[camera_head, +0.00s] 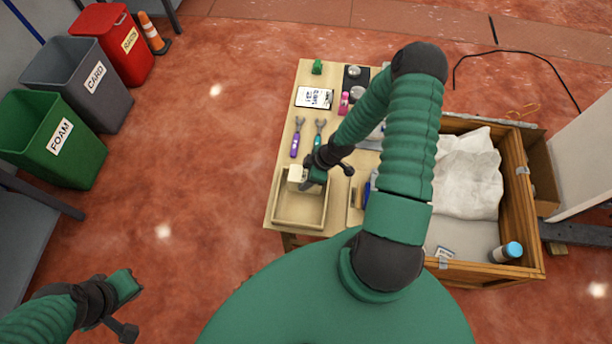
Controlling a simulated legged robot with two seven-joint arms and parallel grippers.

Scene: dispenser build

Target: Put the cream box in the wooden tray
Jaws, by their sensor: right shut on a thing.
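The cream box (296,174) is a small pale block at the back edge of the wooden tray (300,224). The wooden tray is a shallow open box at the near left corner of the table. My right gripper (308,180) is shut on the cream box and comes to it from the right. The fingers partly hide the box, and I cannot tell whether it touches the tray. My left gripper (136,288) is at the lower left over the floor, far from the table. I cannot tell whether its jaws are open.
Behind the tray on the table (285,112) lie a purple tool (296,138), a teal tool (318,136) and a clipboard (313,97). A wooden crate (512,200) with white sheeting stands right of the table. Foam (55,140), card (85,80) and red (118,42) bins stand at the left.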

